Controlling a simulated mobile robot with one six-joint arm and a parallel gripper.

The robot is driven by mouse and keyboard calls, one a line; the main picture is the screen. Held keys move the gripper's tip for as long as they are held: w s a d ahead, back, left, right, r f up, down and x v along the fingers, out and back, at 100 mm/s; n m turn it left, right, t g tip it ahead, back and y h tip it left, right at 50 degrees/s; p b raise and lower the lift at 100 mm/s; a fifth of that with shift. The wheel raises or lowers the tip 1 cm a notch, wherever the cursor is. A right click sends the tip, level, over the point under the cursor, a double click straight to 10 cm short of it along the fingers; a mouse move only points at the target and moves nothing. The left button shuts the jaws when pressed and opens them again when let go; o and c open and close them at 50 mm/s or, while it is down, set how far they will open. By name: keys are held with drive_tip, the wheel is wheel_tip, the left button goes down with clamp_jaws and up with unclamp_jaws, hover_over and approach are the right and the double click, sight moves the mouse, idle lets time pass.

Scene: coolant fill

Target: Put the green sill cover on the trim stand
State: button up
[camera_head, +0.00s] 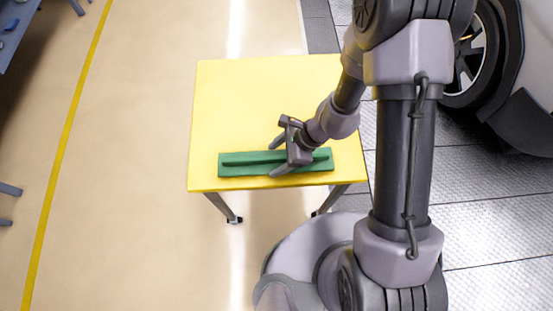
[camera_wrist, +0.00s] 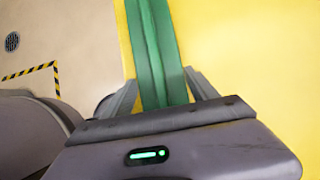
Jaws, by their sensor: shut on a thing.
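The green sill cover (camera_head: 240,165) is a long bar with a raised rib along its length. It lies along the front edge of the yellow-topped trim stand (camera_head: 245,100). My gripper (camera_head: 278,158) is over the right part of the cover, one finger on each long side. In the wrist view, the cover (camera_wrist: 151,45) runs away between the two fingers of my gripper (camera_wrist: 162,85), which is shut on it. The cover appears flat on the yellow top (camera_wrist: 245,60); I cannot tell whether it is slightly raised. My gripper hides part of it.
A car with its wheel (camera_head: 478,50) stands at the right, on grey plate flooring. A blue bench (camera_head: 14,30) is at the upper left. A yellow line (camera_head: 68,150) crosses the open beige floor on the left. The rear of the yellow top is clear.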

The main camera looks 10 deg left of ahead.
drive_tip(key=shift+f+b, duration=0.3)
drive_tip(key=shift+f, duration=0.6)
drive_tip(key=o, duration=1.5)
drive_tip(key=shift+r, duration=0.15)
